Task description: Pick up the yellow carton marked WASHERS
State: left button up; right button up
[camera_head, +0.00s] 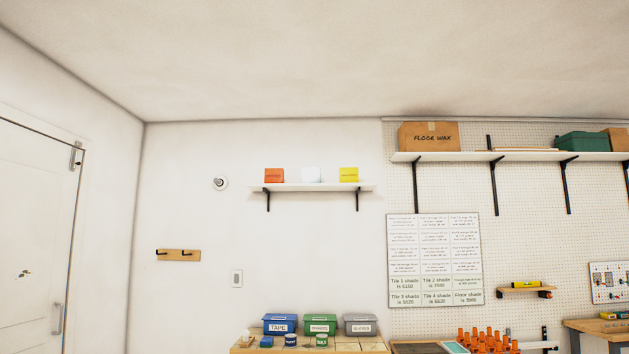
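A small yellow carton (348,174) stands at the right end of a white wall shelf (318,188) held by black brackets. Its marking is too small to read. A white carton (312,175) and an orange carton (274,175) stand to its left on the same shelf. Neither of my grippers shows in the head view.
Below the shelf is a wooden surface (248,345) with blue, green and grey bins. A longer shelf (525,156) at right holds a FLOOR WAX box (429,136). A white door (32,240) is at left.

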aim_at(347, 174)
jog(key=i, duration=0.8)
jog(key=i+j+z, duration=0.1)
jog(key=i, duration=0.65)
jog(key=i+j, duration=0.1)
jog(key=i, duration=0.7)
jog(key=i+j+z, duration=0.1)
jog(key=i, duration=0.65)
